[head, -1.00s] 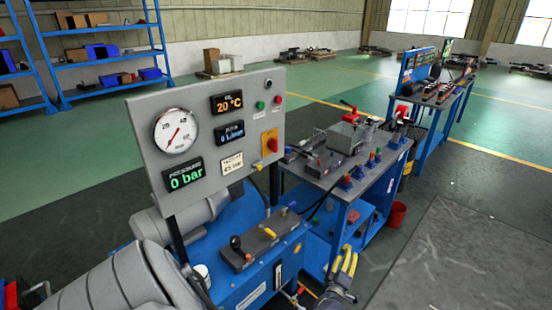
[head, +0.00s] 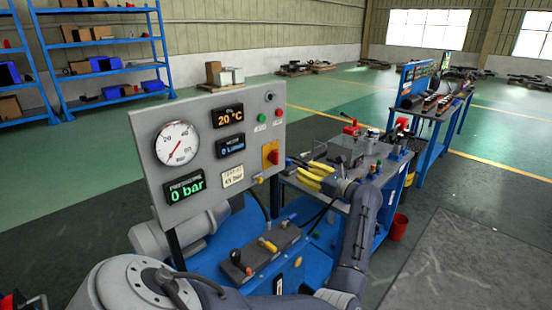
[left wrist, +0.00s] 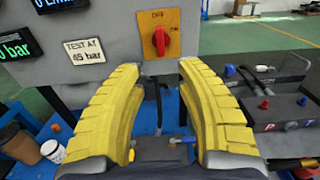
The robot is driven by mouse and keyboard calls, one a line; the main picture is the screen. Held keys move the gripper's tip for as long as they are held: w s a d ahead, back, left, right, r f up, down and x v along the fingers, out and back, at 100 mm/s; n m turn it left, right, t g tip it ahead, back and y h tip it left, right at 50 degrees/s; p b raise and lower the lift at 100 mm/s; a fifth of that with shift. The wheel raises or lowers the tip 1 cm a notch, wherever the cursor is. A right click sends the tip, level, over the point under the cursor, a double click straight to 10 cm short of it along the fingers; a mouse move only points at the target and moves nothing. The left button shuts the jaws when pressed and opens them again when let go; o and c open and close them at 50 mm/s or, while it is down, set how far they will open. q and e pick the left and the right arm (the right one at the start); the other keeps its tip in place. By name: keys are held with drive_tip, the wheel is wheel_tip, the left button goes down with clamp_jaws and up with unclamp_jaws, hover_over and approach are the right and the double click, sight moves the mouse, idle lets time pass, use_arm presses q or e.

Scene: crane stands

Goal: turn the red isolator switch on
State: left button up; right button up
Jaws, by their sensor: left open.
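The red isolator switch (head: 273,157) sits on a yellow plate (head: 267,149) at the right edge of the grey gauge panel. In the left wrist view the switch (left wrist: 160,41) is near the top centre, its handle roughly upright, with small lettering above it that looks like OFF. My left gripper (head: 307,174) has yellow ribbed fingers and is open, to the right of the switch in the head view. In the left wrist view its fingertips (left wrist: 160,72) are spread below the switch, apart from it, with nothing between them. My right gripper is not in view.
The panel (head: 150,140) carries a round gauge (head: 177,143), displays, and green and red buttons. A lever block (head: 262,250) stands below it. A workbench with hoses and fittings lies behind my left gripper. A red bucket (head: 398,227) stands on the floor at right.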

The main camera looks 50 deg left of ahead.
sight(278, 158)
use_arm(q)
drive_tip(key=a, duration=1)
drive_tip(key=s+a, duration=0.1)
drive_tip(key=a, duration=0.4)
drive_tip(key=shift+s+a, duration=0.1)
drive_tip(key=shift+a, duration=0.2)
drive_tip(key=shift+c, duration=0.2)
clamp_jaws()
